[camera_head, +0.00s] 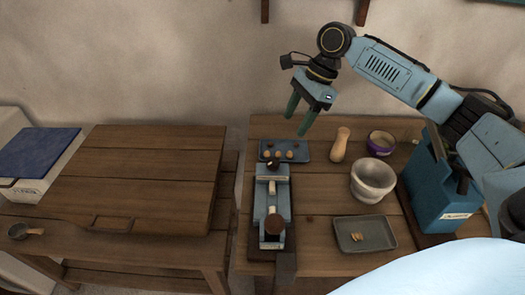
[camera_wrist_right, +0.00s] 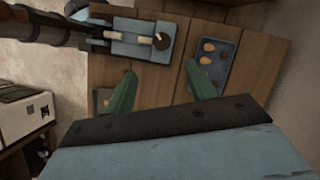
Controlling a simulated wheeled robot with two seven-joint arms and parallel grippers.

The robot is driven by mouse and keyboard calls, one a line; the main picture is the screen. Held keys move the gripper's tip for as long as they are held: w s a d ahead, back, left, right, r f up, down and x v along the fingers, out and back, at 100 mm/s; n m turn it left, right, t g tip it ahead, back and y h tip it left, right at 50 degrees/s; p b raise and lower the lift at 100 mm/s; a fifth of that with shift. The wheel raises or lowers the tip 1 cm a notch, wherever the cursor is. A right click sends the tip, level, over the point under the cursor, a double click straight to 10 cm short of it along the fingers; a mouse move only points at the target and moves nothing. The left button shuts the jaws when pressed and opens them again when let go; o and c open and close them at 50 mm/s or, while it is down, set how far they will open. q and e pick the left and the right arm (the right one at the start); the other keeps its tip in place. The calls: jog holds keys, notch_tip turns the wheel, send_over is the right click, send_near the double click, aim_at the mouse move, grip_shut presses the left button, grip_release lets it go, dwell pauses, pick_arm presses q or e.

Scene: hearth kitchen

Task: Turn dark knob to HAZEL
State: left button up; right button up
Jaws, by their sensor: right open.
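A small dark knob (camera_head: 272,164) sits at the far end of a blue bench device (camera_head: 283,203) on the right-hand wooden table. It also shows in the right wrist view (camera_wrist_right: 161,41), with a pale mark on it. I cannot read any lettering around it. The device also has pale rollers and a brown round part (camera_head: 274,225) at its near end. My right gripper (camera_head: 300,116) is open and empty, its green fingers above and behind the device, apart from the knob. In the right wrist view its fingertips (camera_wrist_right: 159,68) spread below the device. My left gripper is not in view.
A blue tray (camera_head: 303,156) with several nuts lies just behind the knob. A wooden pestle-like piece (camera_head: 340,145), grey mortar (camera_head: 372,180), purple bowl (camera_head: 381,143), grey tray (camera_head: 364,234) and blue box (camera_head: 437,190) stand to the right. A closed wooden chest (camera_head: 140,180) is left.

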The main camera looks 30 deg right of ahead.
aim_at(273, 161)
jog(key=b+x, duration=0.1)
jog(key=x, duration=1.1)
jog(key=shift+w+f+b, duration=0.15)
jog(key=shift+f+b, duration=0.05)
jog(key=shift+b, duration=0.2)
jog(key=shift+w+a+f, duration=0.1)
jog(key=shift+a+f, duration=0.05)
jog(key=shift+f, duration=0.4)
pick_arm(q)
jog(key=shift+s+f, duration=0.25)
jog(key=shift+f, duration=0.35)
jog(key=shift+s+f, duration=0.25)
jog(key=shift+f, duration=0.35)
pick_arm(e)
jog(key=shift+f, duration=0.1)
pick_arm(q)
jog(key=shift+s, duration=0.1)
pick_arm(e)
jog(key=shift+c, duration=0.4)
